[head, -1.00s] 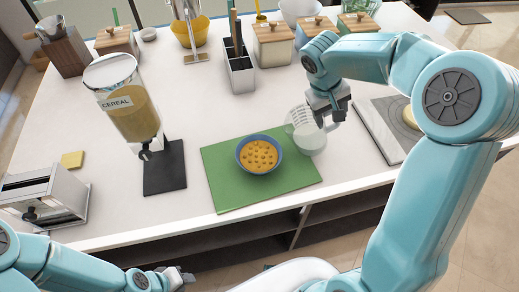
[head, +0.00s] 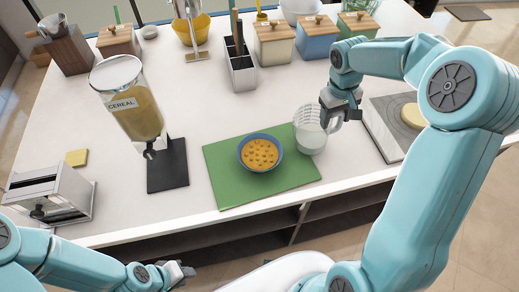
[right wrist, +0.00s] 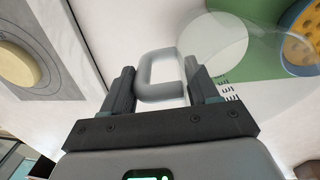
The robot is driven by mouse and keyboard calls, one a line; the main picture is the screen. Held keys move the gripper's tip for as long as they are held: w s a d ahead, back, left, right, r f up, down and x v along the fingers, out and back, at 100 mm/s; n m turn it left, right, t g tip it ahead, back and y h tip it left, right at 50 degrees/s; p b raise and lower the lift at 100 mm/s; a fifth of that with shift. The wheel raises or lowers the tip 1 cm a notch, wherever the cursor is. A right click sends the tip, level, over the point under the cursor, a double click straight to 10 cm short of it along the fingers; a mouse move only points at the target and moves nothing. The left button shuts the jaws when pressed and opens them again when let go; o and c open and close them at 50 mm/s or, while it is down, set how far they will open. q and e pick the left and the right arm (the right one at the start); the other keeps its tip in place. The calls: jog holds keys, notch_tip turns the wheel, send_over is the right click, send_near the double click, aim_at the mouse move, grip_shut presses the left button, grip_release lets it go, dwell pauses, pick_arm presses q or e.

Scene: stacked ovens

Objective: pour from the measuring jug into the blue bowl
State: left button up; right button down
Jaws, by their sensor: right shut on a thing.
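The clear measuring jug (head: 309,138) has white liquid low inside and looks about upright, at the right edge of the green board. I cannot tell whether its base touches the surface. My right gripper (head: 340,106) is shut on its handle, which shows between the fingers in the right wrist view (right wrist: 160,76). The blue bowl (head: 243,164), holding yellow-orange cereal pieces, sits on the board left of the jug, a small gap apart. Part of the bowl also shows in the right wrist view (right wrist: 290,62). My left gripper (head: 180,272) is low at the front, away from both; its jaws are unclear.
The green board (head: 222,187) lies near the counter's front edge. A cereal dispenser (head: 130,105) and toaster (head: 50,195) stand left. A hob plate (head: 388,125) lies right of the jug. Wooden-lidded canisters (head: 275,45) and a utensil holder (head: 240,72) stand behind.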

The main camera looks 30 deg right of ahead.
jog(key=shift+w+r, duration=0.1)
jog(key=shift+r, duration=0.35)
notch_tip(320, 180, up, 4)
jog(key=p, duration=0.3)
jog(key=shift+d+f, duration=0.1)
jog(key=shift+f, duration=0.1)
jog(key=shift+r+p, duration=0.3)
jog(key=shift+f, duration=0.1)
